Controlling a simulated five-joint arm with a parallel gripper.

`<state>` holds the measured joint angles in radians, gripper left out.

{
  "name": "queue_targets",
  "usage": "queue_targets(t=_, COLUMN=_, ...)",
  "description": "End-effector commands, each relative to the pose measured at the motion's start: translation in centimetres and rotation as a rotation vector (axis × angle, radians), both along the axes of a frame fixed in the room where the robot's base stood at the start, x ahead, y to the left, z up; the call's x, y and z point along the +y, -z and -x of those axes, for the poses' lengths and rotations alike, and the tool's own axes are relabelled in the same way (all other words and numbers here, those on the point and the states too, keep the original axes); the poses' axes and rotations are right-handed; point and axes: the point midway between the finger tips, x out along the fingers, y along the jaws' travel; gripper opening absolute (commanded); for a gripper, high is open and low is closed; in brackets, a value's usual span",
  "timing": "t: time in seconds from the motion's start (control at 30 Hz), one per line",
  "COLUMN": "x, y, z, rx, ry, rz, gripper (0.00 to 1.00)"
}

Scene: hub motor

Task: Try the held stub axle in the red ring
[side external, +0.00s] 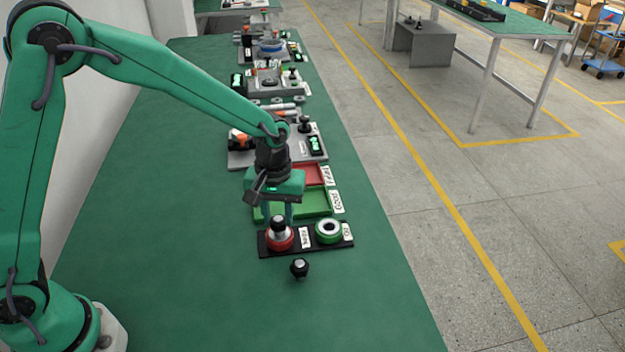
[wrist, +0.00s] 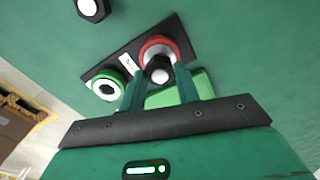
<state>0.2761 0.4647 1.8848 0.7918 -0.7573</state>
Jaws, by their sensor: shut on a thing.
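My gripper (side external: 279,217) is shut on a black and silver stub axle (side external: 278,228), held roughly upright at the red ring (side external: 280,245). In the wrist view the axle (wrist: 158,72) shows between the fingertips, overlapping the near side of the red ring (wrist: 158,43). I cannot tell if its lower end is inside the ring or just above it. The red ring sits on the left of a black plate (side external: 304,240). A green ring (side external: 328,238) sits at the plate's right, its centre clear. A white label lies between the rings.
Another stub axle (side external: 299,268) stands on the green bench in front of the plate. Behind the plate are a green tray (side external: 318,210) and a red tray (side external: 313,174) with labels. Grey fixtures (side external: 240,159) stand farther back. The bench at left and front is clear.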

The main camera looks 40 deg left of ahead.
Motion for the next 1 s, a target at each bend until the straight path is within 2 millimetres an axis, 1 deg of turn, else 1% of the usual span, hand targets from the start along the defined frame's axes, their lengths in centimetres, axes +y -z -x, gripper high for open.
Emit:
queue_targets(t=0.7, x=0.0, y=-1.4, z=0.0, rx=-0.001, ry=0.000, rz=0.000, gripper=0.00)
queue_targets(t=1.0, x=0.0, y=-1.6, z=0.0, rx=-0.001, ry=0.000, rz=0.000, gripper=0.00)
